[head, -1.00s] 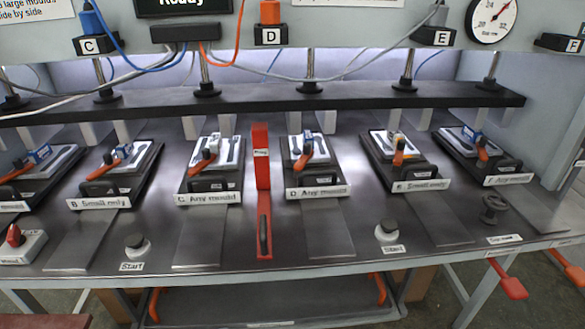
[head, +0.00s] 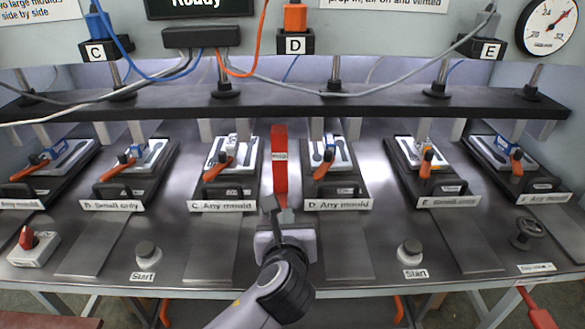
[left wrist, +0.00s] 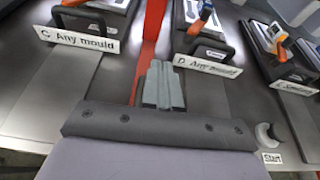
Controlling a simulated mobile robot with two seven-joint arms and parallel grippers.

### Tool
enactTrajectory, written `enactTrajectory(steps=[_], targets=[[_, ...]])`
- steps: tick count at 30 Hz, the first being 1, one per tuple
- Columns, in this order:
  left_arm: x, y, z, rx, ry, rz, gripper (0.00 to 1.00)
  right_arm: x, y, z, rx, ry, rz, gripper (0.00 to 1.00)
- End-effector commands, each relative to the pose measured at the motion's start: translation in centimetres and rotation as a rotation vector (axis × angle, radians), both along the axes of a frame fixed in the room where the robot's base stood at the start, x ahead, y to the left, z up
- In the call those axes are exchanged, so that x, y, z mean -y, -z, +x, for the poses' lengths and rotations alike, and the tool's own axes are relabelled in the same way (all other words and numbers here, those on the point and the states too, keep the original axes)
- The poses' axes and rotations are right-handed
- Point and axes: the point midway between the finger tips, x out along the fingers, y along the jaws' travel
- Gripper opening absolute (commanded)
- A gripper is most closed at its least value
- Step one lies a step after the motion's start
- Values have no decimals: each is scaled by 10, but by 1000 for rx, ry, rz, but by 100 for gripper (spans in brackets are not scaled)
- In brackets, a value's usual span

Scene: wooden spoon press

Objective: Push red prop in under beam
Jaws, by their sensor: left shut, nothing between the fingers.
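In the left wrist view the shut fingers (left wrist: 160,84) are over the table beside the red strip of the prop (left wrist: 153,24); contact is unclear. My right gripper is not in view.
The C mould (head: 225,172) and D mould (head: 330,170), with orange handles, flank the prop closely. Start buttons (head: 147,252) and (head: 410,250) stand near the front edge. Cables hang above the beam. Bare metal lies between the mould lanes.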

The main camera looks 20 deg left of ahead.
Motion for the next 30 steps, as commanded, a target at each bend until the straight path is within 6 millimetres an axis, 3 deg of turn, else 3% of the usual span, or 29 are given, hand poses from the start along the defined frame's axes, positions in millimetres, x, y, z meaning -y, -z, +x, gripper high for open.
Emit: enactTrajectory(steps=[8,25,30], targets=[[-3,-5,11,1,2,56,0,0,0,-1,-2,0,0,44],[-27,24,96,1,2,51,0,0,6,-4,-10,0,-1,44],[-33,23,117,2,3,52,0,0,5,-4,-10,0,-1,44]])
